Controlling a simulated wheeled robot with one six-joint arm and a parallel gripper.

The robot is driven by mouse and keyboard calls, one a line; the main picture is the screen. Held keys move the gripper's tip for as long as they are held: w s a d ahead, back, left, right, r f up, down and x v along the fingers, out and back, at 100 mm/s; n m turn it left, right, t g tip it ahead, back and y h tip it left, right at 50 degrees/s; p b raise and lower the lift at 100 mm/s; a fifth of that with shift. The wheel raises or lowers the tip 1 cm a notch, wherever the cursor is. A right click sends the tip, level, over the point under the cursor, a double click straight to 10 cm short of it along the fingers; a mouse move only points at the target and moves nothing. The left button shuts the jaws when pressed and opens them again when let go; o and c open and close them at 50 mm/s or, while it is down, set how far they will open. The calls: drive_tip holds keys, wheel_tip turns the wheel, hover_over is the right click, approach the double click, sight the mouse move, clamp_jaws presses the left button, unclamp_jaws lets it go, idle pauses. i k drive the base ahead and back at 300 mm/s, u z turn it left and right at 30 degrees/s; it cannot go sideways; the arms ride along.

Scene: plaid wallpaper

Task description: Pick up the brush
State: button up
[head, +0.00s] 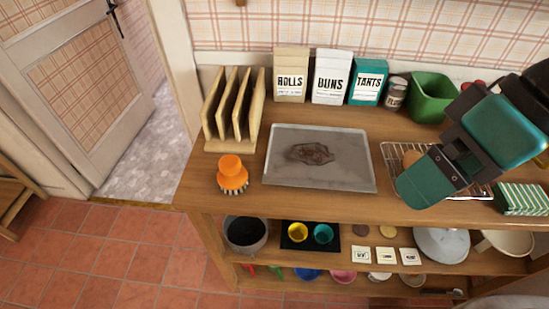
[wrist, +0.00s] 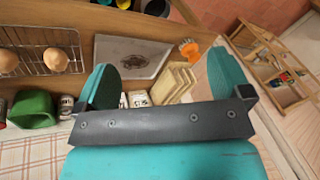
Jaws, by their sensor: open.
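The brush (head: 232,173) has an orange knob handle and dark-and-pale bristles. It stands bristles down on the wooden counter (head: 225,205), near its left front corner, left of a grey metal tray (head: 362,178). In the wrist view the brush (wrist: 189,49) shows beyond the wooden rack, small and partly cut off by it. My gripper (wrist: 160,82) is open, with its two teal fingers apart and nothing between them. In the head view my gripper (head: 425,180) hangs over the right part of the counter, well to the right of the brush.
A wooden slotted rack (head: 236,105) stands behind the brush. Cartons (head: 332,78) line the wall. A green bin (head: 430,98) and a wire rack with eggs (wrist: 38,52) are at the right. The tray carries a dark stain. Lower shelves hold bowls and cups.

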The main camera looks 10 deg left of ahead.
sight(232, 176)
drive_tip(key=z, duration=0.4)
drive_tip(key=k, duration=1)
drive_tip(key=u, duration=0.8)
drive_tip(key=i, duration=0.75)
drive_tip(key=u, duration=0.8)
